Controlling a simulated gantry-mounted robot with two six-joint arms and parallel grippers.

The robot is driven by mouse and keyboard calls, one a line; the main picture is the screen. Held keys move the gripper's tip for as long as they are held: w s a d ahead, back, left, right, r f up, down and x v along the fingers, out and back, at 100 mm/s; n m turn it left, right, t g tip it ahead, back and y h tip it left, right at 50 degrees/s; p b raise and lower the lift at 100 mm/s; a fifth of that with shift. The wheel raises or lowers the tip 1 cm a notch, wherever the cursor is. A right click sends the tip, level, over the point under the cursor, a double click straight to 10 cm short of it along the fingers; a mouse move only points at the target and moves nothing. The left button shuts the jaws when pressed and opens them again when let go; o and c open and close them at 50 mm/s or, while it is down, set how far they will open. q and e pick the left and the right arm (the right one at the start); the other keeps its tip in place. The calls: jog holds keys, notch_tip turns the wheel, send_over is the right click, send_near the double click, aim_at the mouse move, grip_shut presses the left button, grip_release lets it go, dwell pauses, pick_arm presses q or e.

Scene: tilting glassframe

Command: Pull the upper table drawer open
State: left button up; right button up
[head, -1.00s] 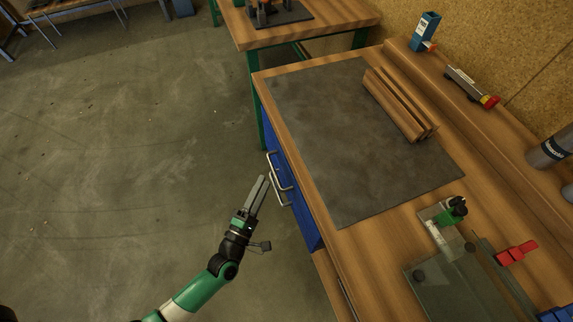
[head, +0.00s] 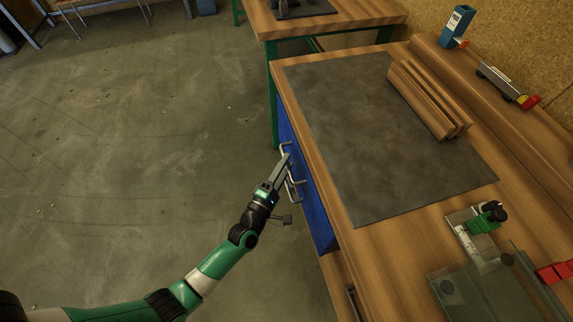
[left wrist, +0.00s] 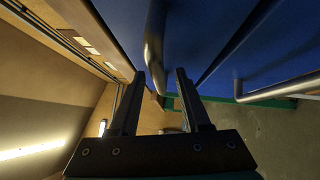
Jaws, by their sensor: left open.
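The blue drawer front (head: 318,218) is under the front edge of the wooden workbench, with metal bar handles on it. In the left wrist view the upper drawer's handle (left wrist: 155,40), the one nearer the benchtop, runs between my open fingers in the picture. The lower handle (left wrist: 280,90) is to the right, past a seam in the blue front. My left gripper (head: 285,160) is open at the handles in the head view and partly covers them. I cannot tell whether a finger touches the bar. Both drawers look closed. My right gripper is not in view.
The bench carries a dark mat (head: 380,140), wooden strips (head: 428,100), a green-handled clamp fixture (head: 485,218) and a blue holder (head: 457,25). Another table (head: 330,22) stands behind. The floor (head: 130,150) left of the bench is clear.

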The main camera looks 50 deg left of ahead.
pick_arm(q)
jog(key=shift+w+a+r, duration=0.1)
jog(key=shift+w+a, duration=0.05)
jog(key=shift+w, duration=0.3)
grip_shut()
dwell(1.1)
